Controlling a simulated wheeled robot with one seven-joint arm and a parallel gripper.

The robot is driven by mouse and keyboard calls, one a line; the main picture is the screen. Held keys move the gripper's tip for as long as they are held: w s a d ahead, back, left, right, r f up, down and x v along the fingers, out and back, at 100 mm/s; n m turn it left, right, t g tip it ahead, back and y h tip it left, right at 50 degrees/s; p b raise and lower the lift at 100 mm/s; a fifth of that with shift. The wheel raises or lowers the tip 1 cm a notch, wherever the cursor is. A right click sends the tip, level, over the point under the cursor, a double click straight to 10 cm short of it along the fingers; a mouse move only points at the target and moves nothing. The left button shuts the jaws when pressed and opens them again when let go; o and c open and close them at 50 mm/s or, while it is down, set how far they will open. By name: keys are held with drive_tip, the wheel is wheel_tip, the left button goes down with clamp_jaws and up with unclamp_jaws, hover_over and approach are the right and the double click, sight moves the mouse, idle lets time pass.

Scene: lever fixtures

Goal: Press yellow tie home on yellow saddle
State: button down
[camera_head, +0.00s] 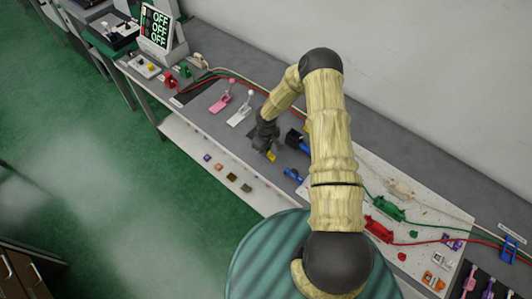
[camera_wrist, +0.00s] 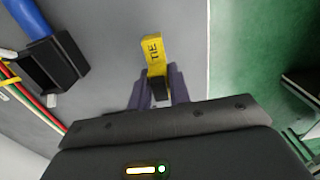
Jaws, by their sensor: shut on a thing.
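The yellow tie (camera_wrist: 153,50), a small bent yellow piece marked "TIE", is held between the fingertips of my gripper (camera_wrist: 157,92) in the wrist view. In the head view the tie (camera_head: 270,156) shows just below my gripper (camera_head: 265,145), over the grey bench near its front edge. The gripper is shut on the tie's near end; its lettered end sticks out beyond the fingers. I cannot tell how high it is above the bench. I cannot pick out the yellow saddle for certain; a small yellow strip (camera_wrist: 9,81) lies by the cables at the wrist view's left edge.
A black holder with a blue cylinder (camera_wrist: 52,62) stands beside my gripper. Red and green cables (camera_wrist: 35,104) run past it. A pink lever (camera_head: 222,102), a white lever (camera_head: 241,112) and a blue clip (camera_head: 292,174) are nearby. A lower shelf (camera_head: 205,142) holds several small blocks.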

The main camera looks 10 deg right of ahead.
wheel_tip(320, 180, up, 8)
drive_tip(key=shift+r+b, duration=0.1)
drive_tip(key=shift+b, duration=1.1)
drive_tip(key=shift+s+f+m, duration=0.35)
drive_tip(key=shift+s+m, duration=0.05)
drive_tip(key=s+f+m+b, duration=0.1)
drive_tip(key=s+f+m, duration=0.1)
drive_tip(key=s+m, duration=0.3)
drive_tip(key=shift+s+m, duration=0.35)
drive_tip(key=shift+m, duration=0.35)
